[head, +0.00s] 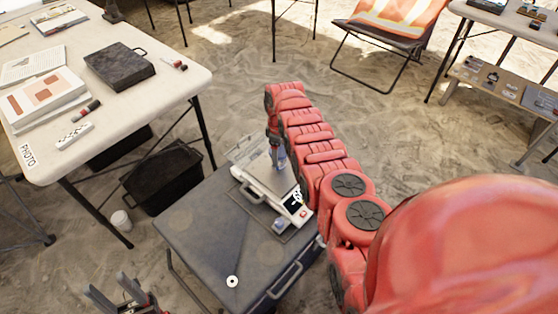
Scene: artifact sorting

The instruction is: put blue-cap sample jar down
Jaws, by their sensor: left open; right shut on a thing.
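My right arm reaches in from the right, and its gripper (280,168) points down over the metal plate of a scale (262,178). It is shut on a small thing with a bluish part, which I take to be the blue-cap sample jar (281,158). The jar is mostly hidden by the fingers. I cannot tell whether it touches the plate. A small bluish object (279,225) sits at the front of the scale, beside its display. My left gripper (122,296) is open and empty at the bottom left, left of the grey case's top.
The scale stands on a grey case (200,235) with a handle. A small white ring (232,282) lies on its front part. A table (150,100) with books, a black box and markers is at upper left. Black crates (165,182) and a white cup (121,220) are on the sand.

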